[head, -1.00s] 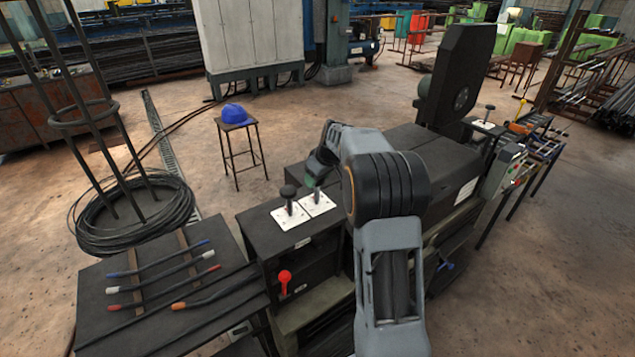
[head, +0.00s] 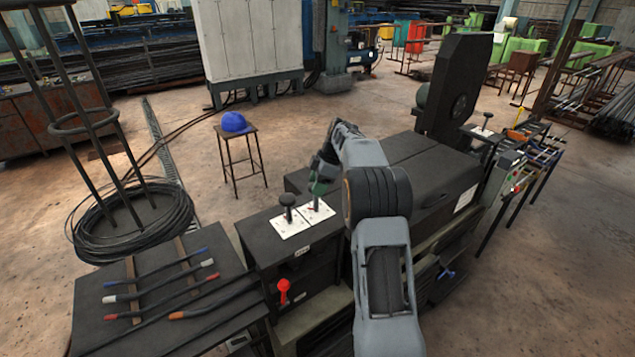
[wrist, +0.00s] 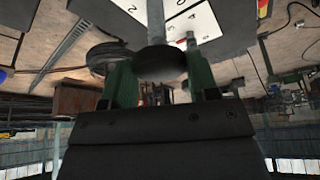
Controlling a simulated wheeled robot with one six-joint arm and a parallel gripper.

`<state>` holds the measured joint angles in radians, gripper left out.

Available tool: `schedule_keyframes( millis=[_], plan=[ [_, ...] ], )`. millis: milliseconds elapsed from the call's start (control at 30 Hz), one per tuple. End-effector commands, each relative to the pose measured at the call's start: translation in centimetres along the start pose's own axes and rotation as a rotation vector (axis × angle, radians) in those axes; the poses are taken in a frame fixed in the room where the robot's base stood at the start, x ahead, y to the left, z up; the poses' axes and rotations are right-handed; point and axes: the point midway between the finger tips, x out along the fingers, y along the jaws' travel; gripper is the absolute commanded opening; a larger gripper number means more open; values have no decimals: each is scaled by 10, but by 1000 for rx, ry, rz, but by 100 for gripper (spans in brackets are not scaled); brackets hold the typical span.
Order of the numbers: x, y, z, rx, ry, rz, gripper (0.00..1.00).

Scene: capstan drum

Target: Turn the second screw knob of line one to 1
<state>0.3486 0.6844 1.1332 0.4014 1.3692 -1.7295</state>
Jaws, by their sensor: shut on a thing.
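Two white number plates lie side by side on the dark machine box. The left plate (head: 290,224) carries a black knob (head: 287,200) on an upright stem, with no gripper at it. The second screw knob (wrist: 160,64) has a dark round head on a grey stem and rises from the right plate (head: 321,210). My gripper (head: 318,186) is over the right plate, its green fingers shut on that knob, one on each side of its head. Digits show on the plates in the wrist view; the pointer's reading cannot be told.
A red knob (head: 284,289) sticks out of the box front. A table with cable pieces (head: 165,300) stands at left. A stool with a blue helmet (head: 234,123) is behind. A tall black housing (head: 460,85) rises at right.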

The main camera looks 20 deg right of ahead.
Motion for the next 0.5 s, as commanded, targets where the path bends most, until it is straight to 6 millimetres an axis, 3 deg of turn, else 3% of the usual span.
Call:
schedule_keyframes(
  millis=[500],
  plan=[
    [0, 1, 0, -184, -2, -78, 31]
  ],
)
